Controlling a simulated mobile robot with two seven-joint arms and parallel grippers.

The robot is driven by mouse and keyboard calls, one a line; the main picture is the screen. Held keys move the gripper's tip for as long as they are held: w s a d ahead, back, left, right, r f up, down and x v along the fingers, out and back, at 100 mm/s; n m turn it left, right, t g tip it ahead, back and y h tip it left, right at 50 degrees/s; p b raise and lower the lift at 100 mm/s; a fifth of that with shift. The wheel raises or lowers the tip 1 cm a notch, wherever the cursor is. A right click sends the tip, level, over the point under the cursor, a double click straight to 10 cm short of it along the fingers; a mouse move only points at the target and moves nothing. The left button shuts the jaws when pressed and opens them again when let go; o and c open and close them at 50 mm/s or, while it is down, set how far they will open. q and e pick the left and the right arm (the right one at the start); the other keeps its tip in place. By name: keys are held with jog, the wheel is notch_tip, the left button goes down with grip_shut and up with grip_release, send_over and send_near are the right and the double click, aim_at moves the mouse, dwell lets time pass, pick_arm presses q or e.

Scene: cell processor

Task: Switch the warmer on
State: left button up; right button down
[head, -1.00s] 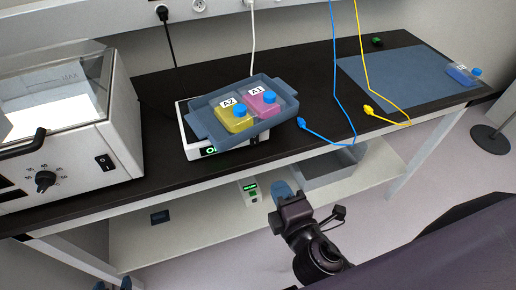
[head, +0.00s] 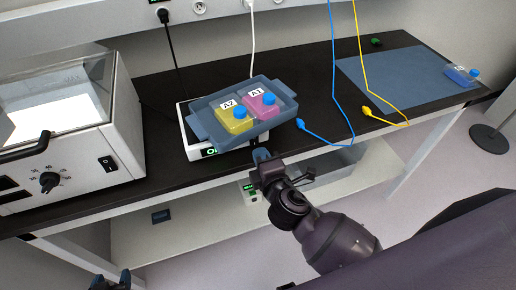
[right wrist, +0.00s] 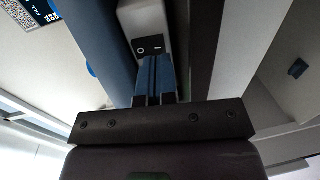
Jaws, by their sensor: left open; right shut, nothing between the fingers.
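The warmer, a flat white box (head: 194,153) with a green-lit display, sits at the bench's front edge under a blue-grey tray (head: 268,84). Its display starts with "O"; the rest is hard to read. In the right wrist view, a black rocker switch (right wrist: 149,45) marked with a circle and a bar is on a white housing. My right gripper (head: 262,156) is shut and empty, its blue fingertips (right wrist: 155,78) pointing at this switch, close below it; contact cannot be told. My left gripper (head: 112,281) is open at the bottom left, partly cut off.
The tray holds a yellow bottle A2 (head: 233,122) and a pink bottle A1 (head: 261,103). A large white cabinet (head: 85,150) with dial and switch stands left. Blue (head: 335,80) and yellow (head: 363,70) cables lie right. A lower shelf (head: 190,230) runs beneath.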

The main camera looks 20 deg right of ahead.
aim_at(254, 141)
pick_arm(q)
jog(key=shift+s, duration=0.3)
pick_arm(e)
jog(key=shift+w+f, duration=0.1)
jog(key=shift+w, duration=1.05)
jog(key=shift+w+a+f, duration=0.1)
jog(key=shift+w, duration=0.15)
pick_arm(q)
jog(key=shift+w, duration=0.15)
pick_arm(e)
jog(key=shift+s, duration=0.1)
pick_arm(q)
jog(key=shift+r, duration=0.1)
